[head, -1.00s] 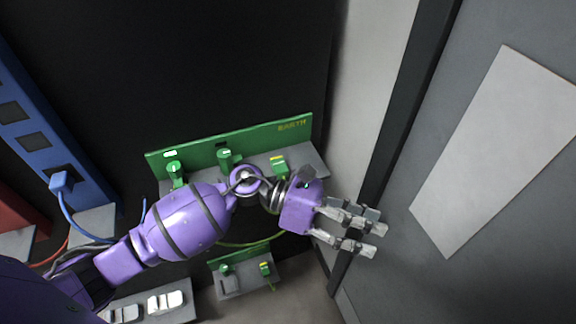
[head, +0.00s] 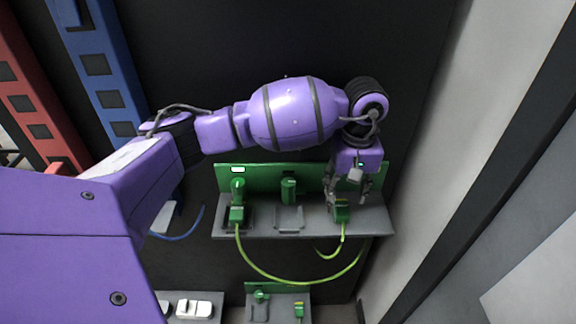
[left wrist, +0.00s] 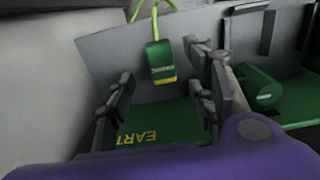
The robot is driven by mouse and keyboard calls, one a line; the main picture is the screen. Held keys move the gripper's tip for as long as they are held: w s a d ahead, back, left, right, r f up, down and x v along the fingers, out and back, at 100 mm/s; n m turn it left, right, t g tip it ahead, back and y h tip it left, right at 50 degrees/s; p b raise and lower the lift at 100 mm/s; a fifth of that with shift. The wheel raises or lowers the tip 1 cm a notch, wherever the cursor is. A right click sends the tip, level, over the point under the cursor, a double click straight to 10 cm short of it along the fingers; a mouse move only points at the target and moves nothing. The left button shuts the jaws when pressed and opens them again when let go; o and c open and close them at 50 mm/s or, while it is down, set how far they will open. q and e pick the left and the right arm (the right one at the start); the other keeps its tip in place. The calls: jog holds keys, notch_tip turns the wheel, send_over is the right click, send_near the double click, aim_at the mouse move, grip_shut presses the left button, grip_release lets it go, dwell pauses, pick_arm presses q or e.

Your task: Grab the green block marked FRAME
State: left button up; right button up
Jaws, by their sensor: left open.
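A green block with a yellow band and a yellow-green cable sits at the right end of the grey shelf; it shows in the head view (head: 341,212) and in the left wrist view (left wrist: 160,64). Its label is too small to read surely. My left gripper (head: 346,196) is open and reaches down at this block, partly covering it. In the left wrist view the open fingers (left wrist: 162,84) show to either side of the block, and I see no clear contact. My right gripper is not in view.
A green back panel (head: 262,177) stands behind the grey shelf (head: 262,226). Another green plug (head: 237,214) sits at the shelf's left end, joined to a looping cable. A smaller green fixture (head: 261,291) lies below. A pale wall (head: 424,140) rises close on the right.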

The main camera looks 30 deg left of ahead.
aim_at(343, 207)
pick_arm(q)
notch_tip(343, 207, down, 4)
jog(key=shift+a, duration=0.15)
jog(key=shift+w+r, duration=0.1)
jog(key=shift+r, duration=0.05)
grip_shut()
